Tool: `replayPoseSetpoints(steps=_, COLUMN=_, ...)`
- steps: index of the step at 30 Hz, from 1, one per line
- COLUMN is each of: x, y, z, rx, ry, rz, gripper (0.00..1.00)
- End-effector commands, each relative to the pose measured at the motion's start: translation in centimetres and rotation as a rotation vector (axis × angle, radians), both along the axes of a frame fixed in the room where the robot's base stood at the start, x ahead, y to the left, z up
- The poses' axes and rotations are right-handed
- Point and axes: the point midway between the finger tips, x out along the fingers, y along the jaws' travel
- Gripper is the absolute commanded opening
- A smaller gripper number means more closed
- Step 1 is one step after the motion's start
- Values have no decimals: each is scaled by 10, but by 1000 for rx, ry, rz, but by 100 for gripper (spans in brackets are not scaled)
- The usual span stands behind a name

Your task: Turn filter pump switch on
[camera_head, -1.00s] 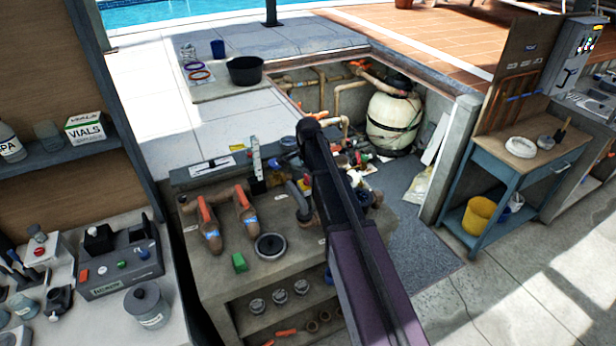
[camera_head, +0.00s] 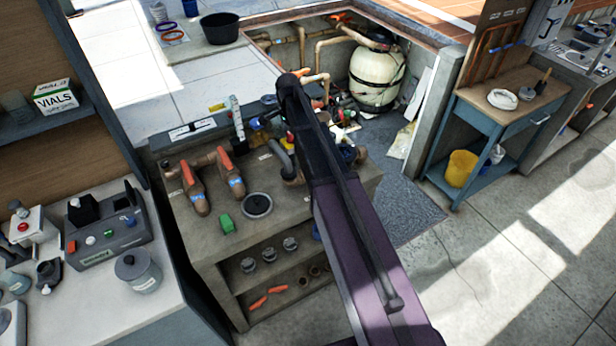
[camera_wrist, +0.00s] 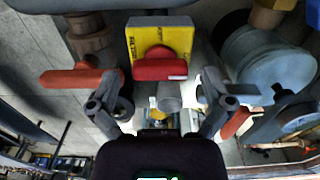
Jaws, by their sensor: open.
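In the wrist view a yellow switch plate (camera_wrist: 178,38) with dark lettering, partly readable, carries a red rotary knob (camera_wrist: 160,66). This looks like the filter pump switch. My gripper (camera_wrist: 158,102) is open and empty, its two fingers spread below the knob in the picture, one to the left and one to the right. The knob shows between and beyond the fingers, and I see no contact. In the head view my arm covers this area, so neither the switch nor my fingertips can be made out there.
An orange-red valve handle (camera_wrist: 80,78) lies close to the left finger in the wrist view. A grey-blue round body (camera_wrist: 270,60) is at right. In the head view, brown pipes with orange handles (camera_head: 190,178) and a cream filter tank (camera_head: 377,78) stand around my arm.

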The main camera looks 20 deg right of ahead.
Motion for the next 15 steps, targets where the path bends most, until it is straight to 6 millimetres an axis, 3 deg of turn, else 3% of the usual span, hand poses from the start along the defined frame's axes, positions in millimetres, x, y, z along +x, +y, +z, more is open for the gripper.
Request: replayPoseSetpoints(steps=15, x=0, y=0, z=0, rx=0, ry=0, rz=307, gripper=100)
